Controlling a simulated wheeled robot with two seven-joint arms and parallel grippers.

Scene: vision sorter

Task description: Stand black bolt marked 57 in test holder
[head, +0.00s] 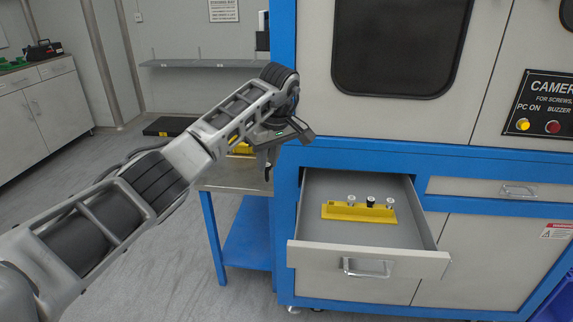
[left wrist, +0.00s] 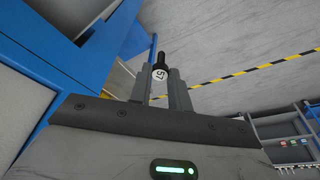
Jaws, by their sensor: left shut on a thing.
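My left gripper (head: 268,166) is raised over the side table, left of the open drawer. In the left wrist view it (left wrist: 159,84) is shut on a black bolt (left wrist: 160,59) with a white round label reading 57. The bolt's black end points away from the gripper. A yellow holder (head: 346,212) lies in the drawer with a black-topped bolt between two white-topped ones. Another yellow piece (head: 243,149) shows on the side table, mostly hidden behind my left arm. I cannot tell which one is the test holder. My right gripper is out of view.
The open drawer (head: 368,262) juts out from the blue-framed cabinet (head: 430,160), right of the gripper. The side table (head: 228,176) has a grey top and blue legs. Grey cupboards (head: 40,115) stand at the far left. Open floor lies left of the side table.

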